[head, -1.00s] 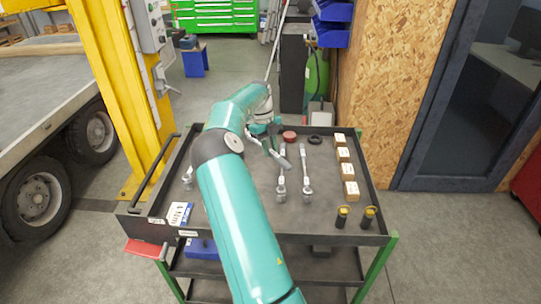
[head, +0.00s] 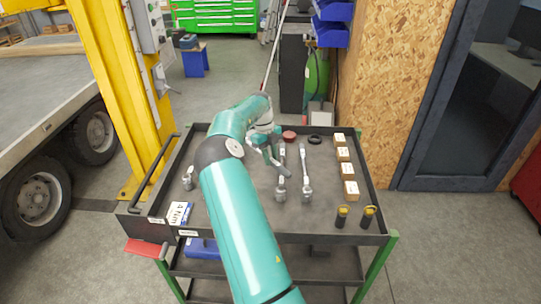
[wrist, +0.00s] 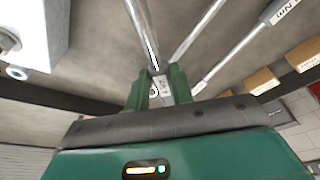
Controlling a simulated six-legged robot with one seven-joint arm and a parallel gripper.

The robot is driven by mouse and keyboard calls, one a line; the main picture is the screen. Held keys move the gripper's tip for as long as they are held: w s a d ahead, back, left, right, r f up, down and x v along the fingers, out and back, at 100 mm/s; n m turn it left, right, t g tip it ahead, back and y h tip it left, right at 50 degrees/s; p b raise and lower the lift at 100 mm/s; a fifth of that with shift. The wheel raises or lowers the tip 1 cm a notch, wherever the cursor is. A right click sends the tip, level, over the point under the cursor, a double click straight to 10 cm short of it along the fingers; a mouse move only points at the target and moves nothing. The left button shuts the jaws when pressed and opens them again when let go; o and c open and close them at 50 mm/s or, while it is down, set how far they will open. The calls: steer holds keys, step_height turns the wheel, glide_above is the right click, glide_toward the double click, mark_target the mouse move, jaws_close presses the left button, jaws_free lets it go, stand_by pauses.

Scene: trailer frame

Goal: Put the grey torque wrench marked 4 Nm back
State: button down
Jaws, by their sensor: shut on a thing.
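My gripper (wrist: 158,88) is shut on a grey torque wrench (wrist: 140,35) in the wrist view. A small white label shows between the jaws, but I cannot read it surely. In the head view my gripper (head: 272,160) is over the middle of the trolley top, and my arm hides much of what it holds. A grey wrench head (head: 188,180) shows left of my arm; I cannot tell whether it belongs to the held wrench. A card marked 4 Nm (head: 180,212) is at the trolley's front left. Two other wrenches lie to the right, one near (head: 281,185) and one farther right (head: 306,180).
The dark trolley (head: 345,236) has raised edges. Small boxes (head: 348,170) line its right side, with two black-and-yellow items (head: 367,217) at the front right. A red round item (head: 289,136) and a black ring (head: 315,139) lie at the back. Bare surface shows at front centre.

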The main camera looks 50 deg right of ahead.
steer(key=shift+f, duration=0.1)
steer(key=c, duration=1.2)
jaws_free()
steer(key=v, duration=1.3)
steer(key=s+a+r+n+t, duration=0.3)
steer(key=a+r+n, duration=0.55)
steer(key=r, duration=0.25)
steer(key=s+a+r+n+t, duration=0.1)
steer(key=s+a+n, duration=0.4)
steer(key=a, duration=0.5)
steer(key=s+a+r+n+t, duration=0.2)
steer(key=s+a+n, duration=0.1)
steer(key=a+n, duration=0.6)
steer(key=s+a+r+n+t, duration=0.1)
steer(key=s+a+n, duration=0.35)
steer(key=a, duration=0.65)
steer(key=s+a+f+n+t, duration=0.1)
steer(key=s+a+f+n, duration=0.4)
steer(key=s+a+n, duration=0.3)
steer(key=shift+s+a+n+t, duration=0.35)
steer(key=shift+s+n, duration=0.25)
steer(key=shift+n, duration=0.5)
